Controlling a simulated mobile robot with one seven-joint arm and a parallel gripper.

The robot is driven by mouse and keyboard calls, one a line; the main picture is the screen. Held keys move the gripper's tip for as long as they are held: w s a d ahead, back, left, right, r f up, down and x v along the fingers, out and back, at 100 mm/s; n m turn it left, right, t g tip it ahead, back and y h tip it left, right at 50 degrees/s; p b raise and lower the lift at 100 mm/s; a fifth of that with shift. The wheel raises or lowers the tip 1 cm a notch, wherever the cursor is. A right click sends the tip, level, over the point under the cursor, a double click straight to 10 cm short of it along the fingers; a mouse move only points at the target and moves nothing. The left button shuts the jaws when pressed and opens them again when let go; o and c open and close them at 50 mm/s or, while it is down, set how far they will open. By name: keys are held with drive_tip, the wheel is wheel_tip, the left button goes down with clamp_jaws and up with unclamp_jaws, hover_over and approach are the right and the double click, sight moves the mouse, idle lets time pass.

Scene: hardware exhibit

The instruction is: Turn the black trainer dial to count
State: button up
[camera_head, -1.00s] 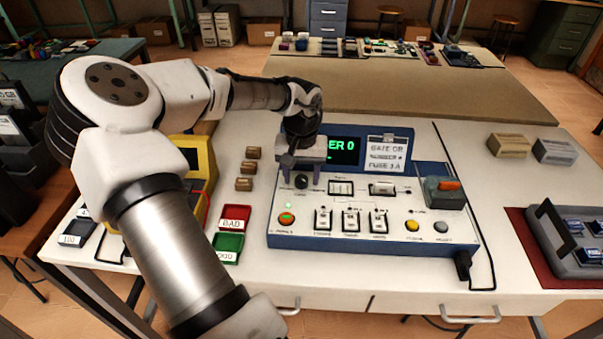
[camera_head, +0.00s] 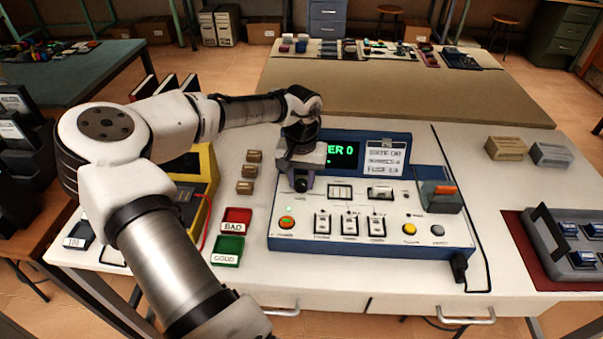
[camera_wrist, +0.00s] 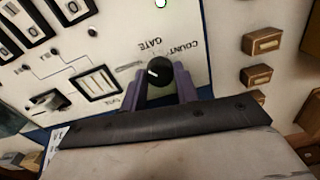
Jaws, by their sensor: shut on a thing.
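The black dial (camera_wrist: 159,72) sits on the white panel of the blue trainer (camera_wrist: 215,60), beside the printed words COUNT and GATE. In the head view my gripper (camera_head: 301,182) reaches down to the upper left of the trainer panel (camera_head: 350,215), with the dial (camera_head: 301,185) partly visible between the fingers.
A green-lit display (camera_head: 341,155) and a paper card (camera_head: 385,157) stand behind the panel. Red BAD (camera_head: 235,221) and green GOOD (camera_head: 227,250) trays lie left of the trainer. Small brown blocks (camera_head: 246,187) stand beyond them. A black cable runs along the trainer's right side.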

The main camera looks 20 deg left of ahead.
sight(301, 183)
drive_tip(key=m+p, duration=0.3)
drive_tip(key=shift+r, duration=0.1)
drive_tip(key=m+p, duration=0.1)
drive_tip(key=m, duration=0.7)
drive_tip(key=shift+f+m, duration=0.25)
drive_tip(key=shift+m, duration=0.15)
drive_tip(key=m+b, duration=0.1)
drive_tip(key=m, duration=0.3)
drive_tip(key=shift+s+m, duration=0.1)
drive_tip(key=shift+m, duration=0.3)
drive_tip(key=o, duration=0.9)
drive_tip(key=shift+o, duration=0.4)
drive_tip(key=shift+r, duration=0.1)
drive_tip(key=shift+r, duration=0.1)
wheel_tip(301, 183, up, 14)
drive_tip(key=b, duration=0.1)
drive_tip(key=shift+f, duration=0.2)
